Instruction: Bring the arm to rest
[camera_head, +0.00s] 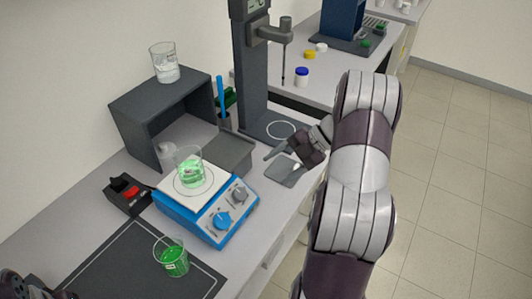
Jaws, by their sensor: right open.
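My right arm reaches up along the right side of the bench. Its gripper (283,160) is open, with its fingers pointing left over a small grey plate (285,170) near the front edge of the bench. I see nothing between the fingers. Whether they touch the plate is hard to tell. A dark piece of my left arm shows in the bottom left corner; its gripper fingers do not show.
A blue stirrer hotplate (212,213) bears a beaker of green liquid (190,170). Another green-filled beaker (172,258) stands on a dark mat (130,275). A grey shelf box (140,118) carries a beaker (165,63). A stand (253,60) rises behind my right gripper. Open floor lies right.

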